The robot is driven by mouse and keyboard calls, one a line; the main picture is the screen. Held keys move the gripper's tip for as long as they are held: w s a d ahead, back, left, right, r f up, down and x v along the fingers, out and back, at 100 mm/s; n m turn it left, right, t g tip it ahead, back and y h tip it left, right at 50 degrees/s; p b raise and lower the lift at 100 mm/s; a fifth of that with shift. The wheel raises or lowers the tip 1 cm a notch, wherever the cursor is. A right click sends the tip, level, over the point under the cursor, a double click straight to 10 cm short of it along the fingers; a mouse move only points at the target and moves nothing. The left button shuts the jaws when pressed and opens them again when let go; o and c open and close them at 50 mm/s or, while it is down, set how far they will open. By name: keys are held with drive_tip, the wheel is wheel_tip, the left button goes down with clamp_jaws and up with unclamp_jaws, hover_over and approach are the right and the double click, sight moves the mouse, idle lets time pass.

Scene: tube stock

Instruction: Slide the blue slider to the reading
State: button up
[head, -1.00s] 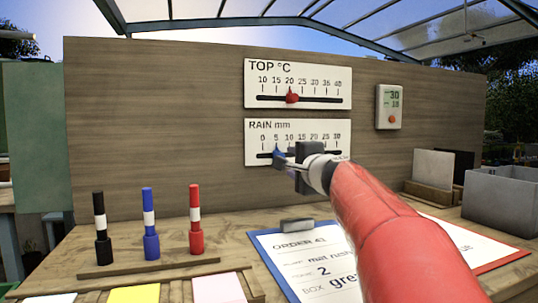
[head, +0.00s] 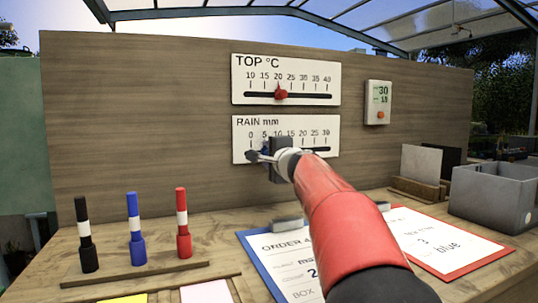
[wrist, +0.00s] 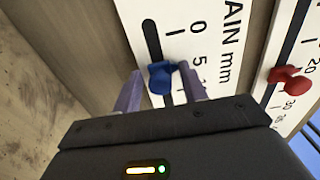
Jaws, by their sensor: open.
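The white RAIN mm panel (head: 318,124) is on the wooden board, with a dark slot under a scale from 0 to 30. Its blue slider (wrist: 162,77) sits near the 5 mark. In the head view the slider (head: 264,150) is mostly hidden by my gripper. My gripper (wrist: 160,68) is open, with one finger on each side of the blue slider; I cannot tell whether either touches it. A small display (head: 378,102) at the right reads 30 above a smaller number, perhaps 18.
The TOP °C panel (head: 310,62) with a red slider (head: 281,93) is just above. Black, blue and red markers (head: 136,230) stand on the bench. Clipboards (head: 455,266) lie in front, and a grey bin (head: 490,190) stands at the right.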

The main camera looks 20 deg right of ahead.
clamp_jaws()
drive_tip(key=d, duration=0.4)
drive_tip(key=shift+b, duration=0.35)
unclamp_jaws()
drive_tip(key=s+b, duration=0.2)
drive_tip(key=s, duration=0.5)
drive_tip(key=shift+s, duration=0.4)
drive_tip(key=shift+s, duration=0.1)
